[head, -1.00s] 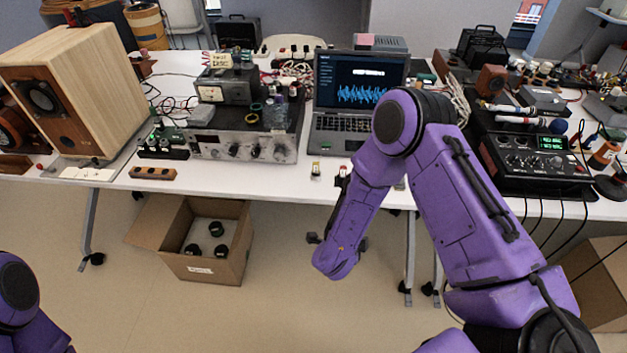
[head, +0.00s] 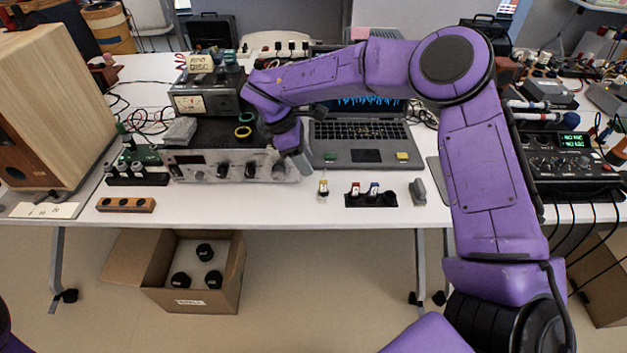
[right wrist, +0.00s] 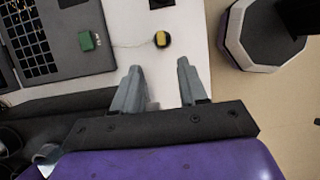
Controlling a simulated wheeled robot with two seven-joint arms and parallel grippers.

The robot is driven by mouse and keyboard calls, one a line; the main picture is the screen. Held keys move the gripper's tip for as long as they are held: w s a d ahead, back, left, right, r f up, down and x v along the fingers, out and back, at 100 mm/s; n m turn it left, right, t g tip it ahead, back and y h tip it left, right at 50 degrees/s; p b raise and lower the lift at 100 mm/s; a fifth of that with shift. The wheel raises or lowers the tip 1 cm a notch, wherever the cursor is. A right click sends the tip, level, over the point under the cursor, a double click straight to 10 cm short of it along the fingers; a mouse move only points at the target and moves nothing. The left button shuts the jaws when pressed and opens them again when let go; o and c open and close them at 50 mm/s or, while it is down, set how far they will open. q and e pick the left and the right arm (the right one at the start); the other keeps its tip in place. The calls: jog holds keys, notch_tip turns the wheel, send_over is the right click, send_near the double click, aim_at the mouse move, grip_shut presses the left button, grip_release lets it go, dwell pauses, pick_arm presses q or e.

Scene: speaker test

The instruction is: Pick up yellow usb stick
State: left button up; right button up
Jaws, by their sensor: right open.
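The yellow usb stick (head: 323,187) is small and sits on the white table near its front edge, just in front of the laptop. It also shows in the right wrist view (right wrist: 161,39), a little beyond the fingertips, in a dark round base or cap. My right gripper (right wrist: 158,72) is open and empty, its two grey fingers apart and pointing toward the stick. In the head view my right gripper (head: 302,164) is up and to the left of the stick, partly hidden by its own arm. My left gripper is out of view.
A black holder (head: 371,201) with a red and a blue stick stands right of the yellow one. The laptop (head: 362,133) carries a green and a yellow block. A grey metal instrument (head: 232,167) is left of my gripper. The table front (head: 260,210) is clear.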

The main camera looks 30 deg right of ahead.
aim_at(322, 181)
jog(key=x, duration=0.2)
jog(key=p+x, duration=0.1)
jog(key=x, duration=0.2)
jog(key=d+p+x, duration=0.1)
jog(key=x, duration=0.2)
jog(key=shift+s+r, duration=0.1)
jog(key=shift+s, duration=0.3)
jog(key=shift+s+d+f, duration=0.15)
jog(key=shift+s+f, duration=0.05)
jog(key=shift+f, duration=0.2)
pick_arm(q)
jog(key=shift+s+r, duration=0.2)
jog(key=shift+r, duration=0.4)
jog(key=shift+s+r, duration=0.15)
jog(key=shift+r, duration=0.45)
pick_arm(e)
grip_shut()
